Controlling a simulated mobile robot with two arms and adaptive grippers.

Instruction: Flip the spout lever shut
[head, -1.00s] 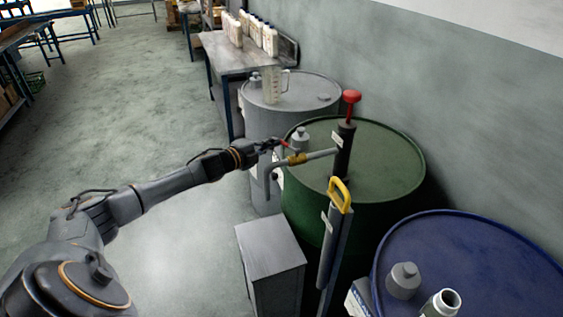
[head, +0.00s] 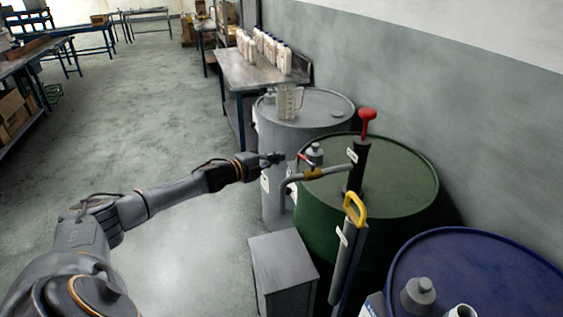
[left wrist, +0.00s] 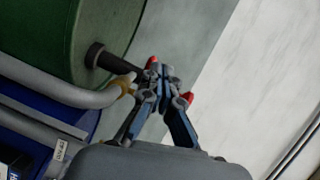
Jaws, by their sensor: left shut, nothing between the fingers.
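The spout (head: 335,171) is a grey pipe from the black hand pump (head: 357,165) on the green drum (head: 400,190), bent down at its left end. A brass valve (head: 314,174) sits on it; it also shows in the left wrist view (left wrist: 125,86). The small red lever (head: 303,157) slants up and left from the valve, across the pipe. My left gripper (head: 280,158) is shut and empty, just left of the lever tip, with a small gap in the head view. In the left wrist view its fingers (left wrist: 160,76) hide much of the lever. My right gripper is not in view.
The pump has a red top handle (head: 367,115). A yellow-handled tool (head: 354,208) stands in front of the green drum. A grey drum (head: 325,108) with a clear jug (head: 290,101), a blue drum (head: 470,260) and a grey box (head: 283,262) stand around.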

